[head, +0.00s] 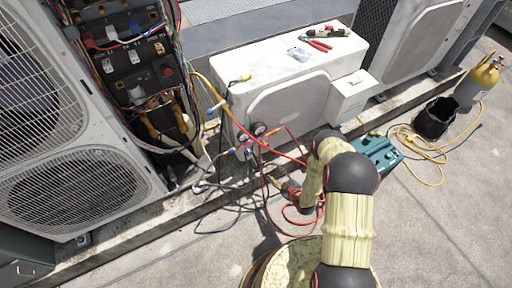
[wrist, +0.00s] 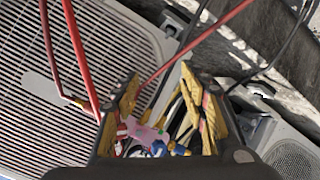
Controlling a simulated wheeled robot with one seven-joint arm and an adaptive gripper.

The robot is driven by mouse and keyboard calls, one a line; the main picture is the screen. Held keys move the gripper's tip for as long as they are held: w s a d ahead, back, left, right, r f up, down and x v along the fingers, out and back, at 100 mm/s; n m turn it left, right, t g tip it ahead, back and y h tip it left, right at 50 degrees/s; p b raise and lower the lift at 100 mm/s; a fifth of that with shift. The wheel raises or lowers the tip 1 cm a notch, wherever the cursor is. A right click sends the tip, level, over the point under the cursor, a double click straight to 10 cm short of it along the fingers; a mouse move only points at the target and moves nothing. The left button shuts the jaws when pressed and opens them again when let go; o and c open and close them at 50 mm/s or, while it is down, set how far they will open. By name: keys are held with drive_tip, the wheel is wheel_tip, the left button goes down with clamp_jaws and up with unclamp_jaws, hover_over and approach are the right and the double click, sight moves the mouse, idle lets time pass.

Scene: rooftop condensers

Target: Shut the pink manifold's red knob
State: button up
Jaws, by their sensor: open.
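The pink manifold (wrist: 147,133) shows in the wrist view between my gripper's fingers, toward the bottom of the opening. A red part (wrist: 122,130), which looks like its red knob, is beside the left finger and partly hidden by it. A blue knob (wrist: 158,148) is at the manifold's lower right. In the head view the manifold with its round gauges (head: 258,129) hangs in front of the white condenser; its pink body is too small to make out. My gripper (wrist: 167,112) is open with yellow finger pads, and nothing is clearly held.
Red and black hoses (head: 268,180) hang and loop around the manifold and my arm. A white condenser (head: 290,100) with tools on top stands behind. Bare paving lies in front.

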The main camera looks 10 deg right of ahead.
sight(267, 146)
drive_tip(key=w+a+r+n+t+y, duration=0.1)
drive_tip(key=w+r+n+t+y, duration=0.25)
drive_tip(key=r, duration=0.85)
drive_tip(key=shift+m+t+h, duration=0.25)
drive_tip(key=shift+t+h, duration=0.5)
drive_tip(key=shift+h, duration=0.2)
drive_tip(key=b+x, duration=0.1)
drive_tip(key=x, duration=0.2)
drive_tip(key=b+x, duration=0.1)
drive_tip(key=x, duration=0.4)
drive_tip(key=shift+w+a+f+b, duration=0.15)
drive_tip(key=shift+w+f+b, duration=0.15)
drive_tip(key=shift+b, duration=0.1)
drive_tip(key=shift+c, duration=0.7)
clamp_jaws()
